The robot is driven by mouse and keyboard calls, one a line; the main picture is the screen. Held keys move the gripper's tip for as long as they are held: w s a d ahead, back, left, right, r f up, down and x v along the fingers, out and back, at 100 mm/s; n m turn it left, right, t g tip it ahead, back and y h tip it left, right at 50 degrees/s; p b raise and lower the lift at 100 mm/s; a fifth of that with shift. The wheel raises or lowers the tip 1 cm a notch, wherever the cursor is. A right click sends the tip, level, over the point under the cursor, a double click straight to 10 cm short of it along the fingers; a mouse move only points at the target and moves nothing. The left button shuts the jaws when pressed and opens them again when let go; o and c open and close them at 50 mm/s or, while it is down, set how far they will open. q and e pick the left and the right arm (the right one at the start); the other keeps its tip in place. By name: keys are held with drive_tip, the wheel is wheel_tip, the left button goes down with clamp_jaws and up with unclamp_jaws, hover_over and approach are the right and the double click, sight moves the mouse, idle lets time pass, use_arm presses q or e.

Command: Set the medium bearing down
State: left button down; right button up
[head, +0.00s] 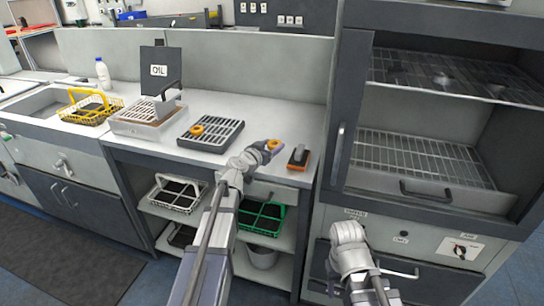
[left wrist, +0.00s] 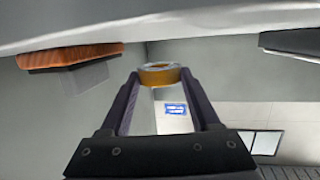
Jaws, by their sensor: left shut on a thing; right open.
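My left gripper (head: 268,147) is over the bench top, left of the orange-and-black device. It is shut on an orange bearing (head: 274,144), taken to be the medium bearing. In the left wrist view the bearing (left wrist: 160,75) is a grey-topped orange ring between the two fingertips of my left gripper (left wrist: 163,88). I cannot tell whether it touches the bench. A second orange bearing (head: 197,130) sits on the dark slotted tray (head: 211,149). My right gripper (head: 348,235) is low in front of the cabinet, empty and open.
The orange-and-black device (head: 298,157) lies right of my left gripper; it also shows in the left wrist view (left wrist: 75,55). A white slatted box (head: 146,119), yellow basket (head: 91,108) and sink stand left. The fume cupboard (head: 340,140) rises at the right. Bench behind the gripper is clear.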

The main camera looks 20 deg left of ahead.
use_arm(q)
wheel_tip(320, 180, down, 3)
drive_tip(key=shift+f+b, duration=0.1)
drive_tip(key=shift+b, duration=1.1)
use_arm(e)
wheel_tip(320, 180, down, 3)
drive_tip(key=shift+r, duration=0.1)
drive_tip(key=shift+f, duration=0.2)
use_arm(q)
drive_tip(key=c, duration=0.6)
unclamp_jaws()
drive_tip(key=shift+f, duration=0.1)
drive_tip(key=o, duration=0.5)
drive_tip(key=shift+r, duration=0.35)
drive_tip(key=p+v, duration=0.2)
drive_tip(key=v, duration=1)
drive_tip(key=shift+p, duration=0.35)
use_arm(e)
wheel_tip(320, 180, up, 3)
drive_tip(key=shift+f, duration=0.15)
